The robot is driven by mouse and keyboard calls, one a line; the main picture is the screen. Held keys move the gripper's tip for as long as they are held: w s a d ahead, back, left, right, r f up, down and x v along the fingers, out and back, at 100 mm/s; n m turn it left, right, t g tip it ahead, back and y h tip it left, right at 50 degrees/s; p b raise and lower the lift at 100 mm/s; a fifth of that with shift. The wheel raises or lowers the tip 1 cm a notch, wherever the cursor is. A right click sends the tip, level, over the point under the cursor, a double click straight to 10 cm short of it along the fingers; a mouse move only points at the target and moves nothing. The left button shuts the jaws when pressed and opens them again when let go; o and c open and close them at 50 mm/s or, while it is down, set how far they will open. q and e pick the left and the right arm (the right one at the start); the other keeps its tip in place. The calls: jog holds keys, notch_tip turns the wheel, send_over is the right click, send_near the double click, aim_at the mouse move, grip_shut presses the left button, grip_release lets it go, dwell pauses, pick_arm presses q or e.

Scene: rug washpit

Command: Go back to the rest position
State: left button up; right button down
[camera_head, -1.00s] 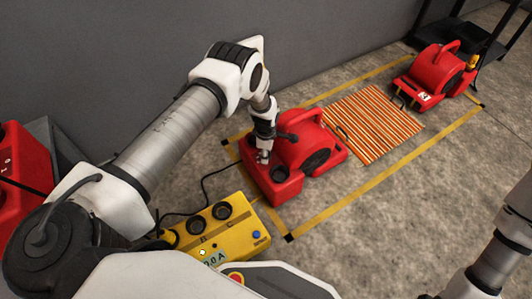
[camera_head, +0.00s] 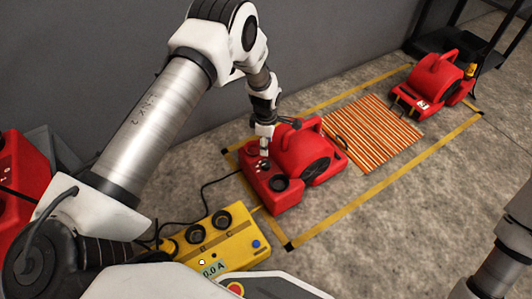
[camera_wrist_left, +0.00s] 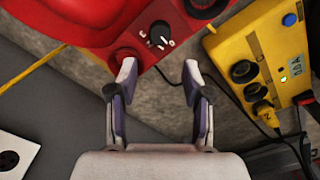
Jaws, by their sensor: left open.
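My left gripper (camera_head: 264,150) is open and empty, pointing down above the control end of the near red blower (camera_head: 302,158). In the left wrist view, my left gripper (camera_wrist_left: 159,76) has its two fingers apart with nothing between them. The blower's black dial (camera_wrist_left: 160,34) shows just beyond the fingertips, clear of them. A round black socket on the blower is beside the dial. My right arm shows only as a link at the right edge of the head view; its gripper is out of view.
A yellow power box (camera_head: 215,240) with sockets and a display stands at the front, a yellow plug (camera_wrist_left: 264,112) at one socket. A striped mat (camera_head: 372,132) and a second red blower (camera_head: 435,82) lie beyond. A grey wall (camera_head: 340,40) runs behind; floor at right is clear.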

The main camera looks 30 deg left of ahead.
pick_arm(q)
jog(key=shift+r, duration=0.35)
jog(key=shift+f, duration=0.15)
